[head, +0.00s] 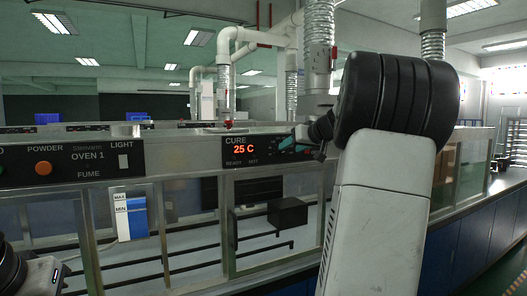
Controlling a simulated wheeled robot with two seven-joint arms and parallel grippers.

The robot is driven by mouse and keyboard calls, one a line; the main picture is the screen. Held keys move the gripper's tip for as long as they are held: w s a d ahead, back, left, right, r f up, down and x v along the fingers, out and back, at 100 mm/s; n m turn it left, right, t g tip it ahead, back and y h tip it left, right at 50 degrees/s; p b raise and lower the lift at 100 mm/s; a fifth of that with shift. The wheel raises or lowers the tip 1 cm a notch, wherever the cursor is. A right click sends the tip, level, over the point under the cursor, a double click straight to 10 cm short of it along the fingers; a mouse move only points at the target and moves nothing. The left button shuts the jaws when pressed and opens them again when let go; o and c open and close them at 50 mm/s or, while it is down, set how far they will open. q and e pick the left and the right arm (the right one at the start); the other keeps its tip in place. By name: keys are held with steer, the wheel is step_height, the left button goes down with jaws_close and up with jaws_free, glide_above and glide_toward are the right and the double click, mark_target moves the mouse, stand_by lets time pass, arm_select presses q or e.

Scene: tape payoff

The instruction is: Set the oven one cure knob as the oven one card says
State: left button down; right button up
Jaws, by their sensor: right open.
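The oven one panel carries a black CURE section (235,161) with a red display that reads 25 C. READY and SET or similar small labels sit below the display. My right gripper (288,144), dark with teal parts, is open at the right end of this section. It covers the place there, so I cannot make out the cure knob or whether the fingers touch anything. My right arm fills the right of the head view. I do not see an oven one card that I can read. My left gripper is not in view.
Left on the panel are an orange POWDER knob (43,168) and a white LIGHT switch (124,161). A blue and white MAX/MIN gauge (130,218) hangs below. Glass windows front the oven, with a black box (287,213) inside. Ducts (319,50) rise behind.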

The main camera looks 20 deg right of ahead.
mark_target(285, 151)
steer(key=shift+x, duration=2)
jaws_close()
